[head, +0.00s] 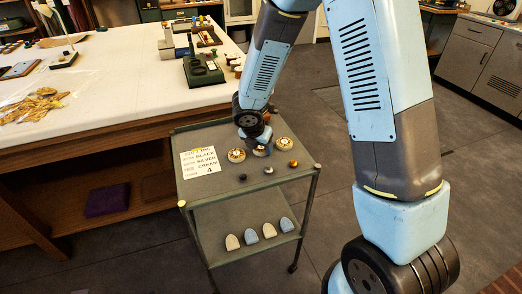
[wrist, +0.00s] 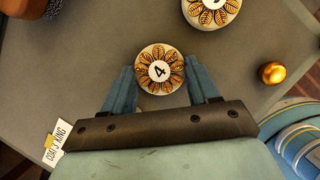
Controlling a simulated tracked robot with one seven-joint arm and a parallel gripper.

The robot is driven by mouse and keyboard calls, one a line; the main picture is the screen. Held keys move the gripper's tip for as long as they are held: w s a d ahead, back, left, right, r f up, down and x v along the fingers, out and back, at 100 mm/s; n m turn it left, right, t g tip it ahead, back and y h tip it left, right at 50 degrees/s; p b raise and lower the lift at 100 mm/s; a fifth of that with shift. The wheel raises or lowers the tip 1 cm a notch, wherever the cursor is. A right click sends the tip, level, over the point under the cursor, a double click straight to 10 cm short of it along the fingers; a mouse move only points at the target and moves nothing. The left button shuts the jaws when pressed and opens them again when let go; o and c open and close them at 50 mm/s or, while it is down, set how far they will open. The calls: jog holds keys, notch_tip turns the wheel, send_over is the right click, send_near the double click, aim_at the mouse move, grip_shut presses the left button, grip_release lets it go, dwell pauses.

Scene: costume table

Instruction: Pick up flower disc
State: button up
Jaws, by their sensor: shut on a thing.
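A round cream flower disc (wrist: 160,70) with gold petals and a black 4 at its centre sits between the blue fingers of my gripper (wrist: 161,76) in the wrist view. The fingers are shut on its two sides. In the head view my gripper (head: 258,142) is low over the cart top, and the held disc (head: 261,152) shows just below it. I cannot tell whether it touches the surface. A second flower disc (head: 237,155) lies to the left, and a third flower disc (head: 284,143) lies to the right.
The grey cart (head: 218,190) carries a printed card (head: 200,162) at left and small balls in front, including a gold ball (head: 293,163). Several rounded tablets (head: 250,236) stand on its lower shelf. A large white-topped table (head: 130,75) stands behind at left.

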aim_at(260, 149)
jog(key=shift+c, duration=1)
jog(key=shift+r, duration=0.1)
jog(key=shift+r, duration=0.35)
notch_tip(260, 149, up, 2)
jog(key=shift+w+r, duration=0.1)
jog(key=shift+r, duration=0.15)
jog(key=s+r, duration=0.9)
jog(key=s, duration=0.5)
jog(key=shift+d+r, duration=0.15)
jog(key=shift+r, duration=0.15)
jog(key=shift+s, duration=0.1)
